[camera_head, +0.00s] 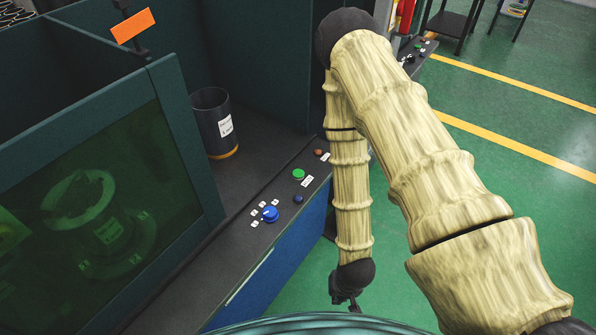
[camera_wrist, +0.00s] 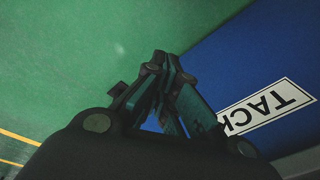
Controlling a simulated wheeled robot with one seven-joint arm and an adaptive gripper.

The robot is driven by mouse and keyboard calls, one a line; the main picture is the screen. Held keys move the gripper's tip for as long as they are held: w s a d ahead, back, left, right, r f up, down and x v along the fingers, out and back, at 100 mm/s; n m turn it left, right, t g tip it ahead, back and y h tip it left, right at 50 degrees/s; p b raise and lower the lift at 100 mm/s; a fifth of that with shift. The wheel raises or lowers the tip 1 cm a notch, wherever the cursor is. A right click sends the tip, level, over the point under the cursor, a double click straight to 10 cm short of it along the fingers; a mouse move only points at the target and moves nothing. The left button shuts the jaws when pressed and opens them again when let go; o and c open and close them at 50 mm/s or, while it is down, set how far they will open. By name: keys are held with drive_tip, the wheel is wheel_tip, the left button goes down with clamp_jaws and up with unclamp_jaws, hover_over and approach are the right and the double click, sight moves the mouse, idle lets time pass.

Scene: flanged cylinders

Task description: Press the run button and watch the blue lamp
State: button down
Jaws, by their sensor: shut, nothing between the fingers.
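The control ledge carries a green button (camera_head: 298,174) with a white label beside it, taken as the run button; its lettering is too small to read. A big blue knob (camera_head: 270,213) with several small labels around it sits nearer. A small dark blue lamp or button (camera_head: 297,198) lies between them and looks unlit. A small reddish-brown piece (camera_head: 318,152) sits farther along. My gripper (camera_head: 345,301) hangs beside the blue cabinet front, lower than the ledge and apart from the buttons. In the wrist view my gripper (camera_wrist: 165,92) is shut and empty.
A dark cup (camera_head: 213,122) stands on the ledge behind the buttons. A tinted enclosure panel (camera_head: 85,215) at left covers a flanged cylinder (camera_head: 105,225). The blue cabinet front (camera_wrist: 235,75) bears a partly visible label. Green floor (camera_head: 470,160) at right is open.

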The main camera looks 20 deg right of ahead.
drive_tip(key=w+r+m+t+p, duration=0.1)
drive_tip(key=w+r+m, duration=0.2)
drive_tip(key=w, duration=0.4)
drive_tip(key=w+a+r+m+t+y+p, duration=0.1)
drive_tip(key=w+r+m+t, duration=0.15)
drive_tip(key=w, duration=0.45)
drive_tip(key=w+r+m+p, duration=0.1)
drive_tip(key=w+r+m, duration=0.1)
drive_tip(key=w+m, duration=0.35)
drive_tip(key=m+t+p, duration=0.2)
drive_tip(key=m, duration=0.1)
approach(296, 174)
drive_tip(key=shift+y, duration=0.4)
drive_tip(key=s+f, duration=0.1)
drive_tip(key=s+a+f, duration=0.1)
drive_tip(key=s, duration=0.1)
drive_tip(key=s+a+f, duration=0.1)
drive_tip(key=s, duration=0.1)
drive_tip(key=shift+s+f, duration=0.1)
drive_tip(key=shift+f, duration=0.15)
drive_tip(key=w+r+m+t+p, duration=0.1)
drive_tip(key=w+r+m+t, duration=0.1)
drive_tip(key=w+r+m, duration=0.3)
drive_tip(key=w+r, duration=0.3)
drive_tip(key=w, duration=0.2)
drive_tip(key=shift+w+d+r+y, duration=0.35)
drive_tip(key=shift+d+r+y, duration=0.05)
drive_tip(key=shift+f, duration=0.15)
drive_tip(key=shift+f+b, duration=2.55)
drive_tip(key=shift+f, duration=1.75)
